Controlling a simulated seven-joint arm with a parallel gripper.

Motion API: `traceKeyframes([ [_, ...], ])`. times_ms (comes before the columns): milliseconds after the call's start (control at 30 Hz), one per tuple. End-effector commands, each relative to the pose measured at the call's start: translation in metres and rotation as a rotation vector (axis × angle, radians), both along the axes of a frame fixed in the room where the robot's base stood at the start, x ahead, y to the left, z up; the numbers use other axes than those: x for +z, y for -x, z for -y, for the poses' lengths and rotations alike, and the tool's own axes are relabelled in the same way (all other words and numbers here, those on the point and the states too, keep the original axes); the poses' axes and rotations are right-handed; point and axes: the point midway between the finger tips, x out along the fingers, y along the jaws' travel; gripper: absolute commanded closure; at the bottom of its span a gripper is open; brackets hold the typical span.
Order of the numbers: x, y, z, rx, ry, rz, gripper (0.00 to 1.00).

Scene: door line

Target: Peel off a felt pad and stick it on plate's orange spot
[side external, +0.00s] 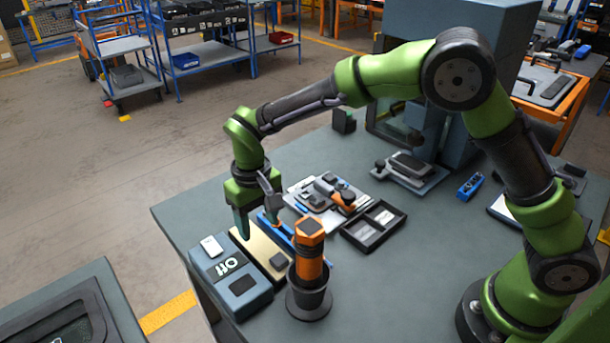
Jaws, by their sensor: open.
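My gripper (259,228) is open and points down over a tan strip (258,247) near the table's left edge. No object shows between its fingers. Whether the fingertips touch the strip cannot be told. A dark square pad (279,261) lies on the near end of the strip; it looks like a felt pad. The gripper hides part of the strip's far end. A pale plate-like piece (296,188) lies behind the gripper, under a black and orange clamp-like tool (333,192). No orange spot can be clearly made out on it.
A black cup (309,294) with an upright orange and black tool (309,250) stands close right of the strip. A blue-grey box (231,278) marked "Off" is on its left. A black divided tray (373,226) lies further right. Bare table shows at front right.

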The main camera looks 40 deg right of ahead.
Motion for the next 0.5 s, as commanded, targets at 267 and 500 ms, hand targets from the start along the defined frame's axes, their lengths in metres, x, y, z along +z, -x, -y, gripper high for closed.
traceKeyframes([
  [267, 0.058, -0.001, 0.000, 0.001, -0.002, 0.005, 0.42],
  [500, 0.102, -0.001, 0.000, 0.001, -0.001, 0.003, 0.42],
])
